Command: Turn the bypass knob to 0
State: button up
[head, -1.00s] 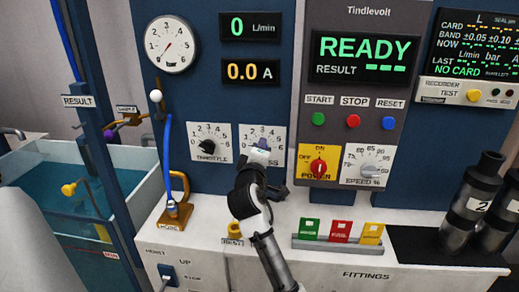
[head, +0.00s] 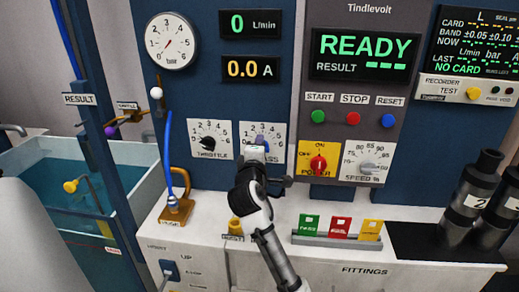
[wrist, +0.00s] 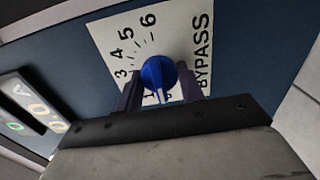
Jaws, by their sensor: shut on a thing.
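The bypass knob (wrist: 158,74) is blue with a white pointer line, on a white dial plate (wrist: 110,35) marked BYPASS in the wrist view. My gripper (wrist: 158,88) has a finger on each side of the knob and is shut on it. The pointer faces the bottom of the wrist view, beside the 1; the 0 mark cannot be read clearly. In the head view my gripper (head: 257,152) covers the knob and part of the bypass plate (head: 274,130).
The throttle knob (head: 207,142) is close on the left. The power switch (head: 318,163) and speed knob (head: 368,167) are on the right. Coloured cards (head: 340,228) stand on the bench below. A pressure gauge (head: 171,40) is at upper left. The display (head: 366,50) reads READY.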

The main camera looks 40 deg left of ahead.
jog(key=o, duration=1)
jog(key=b+v, duration=0.3)
jog(key=v, duration=1)
jog(key=shift+s+d, duration=0.15)
jog(key=shift+s, duration=0.25)
